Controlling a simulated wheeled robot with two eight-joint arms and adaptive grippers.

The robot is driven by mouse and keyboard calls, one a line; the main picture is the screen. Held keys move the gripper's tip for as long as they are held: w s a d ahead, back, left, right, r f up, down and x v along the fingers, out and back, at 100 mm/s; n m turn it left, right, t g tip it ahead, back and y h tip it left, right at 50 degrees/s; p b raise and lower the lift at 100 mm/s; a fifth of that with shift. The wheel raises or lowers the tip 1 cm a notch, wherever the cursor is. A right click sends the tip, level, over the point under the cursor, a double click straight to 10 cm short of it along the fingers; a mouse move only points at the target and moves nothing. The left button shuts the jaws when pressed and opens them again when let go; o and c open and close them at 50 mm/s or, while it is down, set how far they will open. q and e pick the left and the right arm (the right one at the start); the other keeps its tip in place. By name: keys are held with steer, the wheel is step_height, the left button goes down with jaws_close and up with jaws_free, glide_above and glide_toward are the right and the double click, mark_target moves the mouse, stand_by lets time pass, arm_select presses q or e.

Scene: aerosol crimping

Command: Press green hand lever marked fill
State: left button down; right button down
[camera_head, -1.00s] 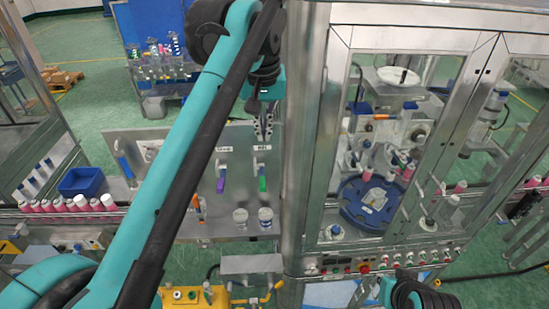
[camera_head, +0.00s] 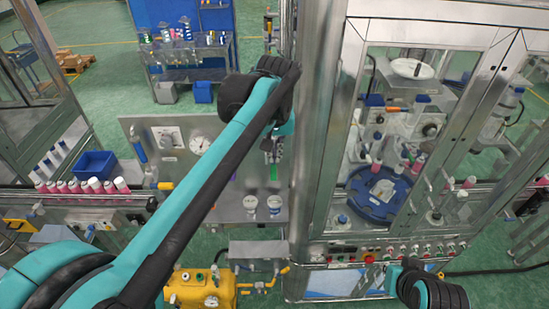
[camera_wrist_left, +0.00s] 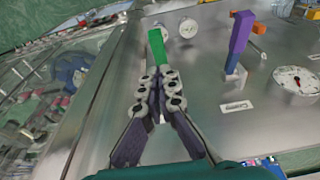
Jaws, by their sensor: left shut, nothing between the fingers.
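The green hand lever (camera_wrist_left: 157,47) stands out from the metal panel in the left wrist view. Its lower part is hidden behind my fingers, and a green bit of it (camera_head: 272,158) shows in the head view. My left gripper (camera_wrist_left: 160,78) is shut and empty, with its fingertips at the lever's near end. I cannot tell whether they touch it. In the head view my left gripper (camera_head: 274,142) is small and partly covered by my arm. The lever's label is hidden. My right gripper is out of view; only part of that arm shows at lower right.
A purple lever (camera_wrist_left: 239,36) and an orange lever (camera_wrist_left: 257,29) stand beside the green one. A gauge (camera_wrist_left: 297,78) sits on the panel. The glass-doored machine (camera_head: 335,150) is close on the right in the head view. A blue bin (camera_head: 95,163) stands left.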

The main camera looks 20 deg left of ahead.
arm_select(q)
steer(key=shift+s+d+f, duration=0.1)
steer(key=shift+f, duration=0.4)
steer(key=shift+s+f, duration=0.35)
steer(key=shift+f, duration=0.2)
steer(key=shift+w, duration=0.15)
steer(key=shift+f, duration=0.15)
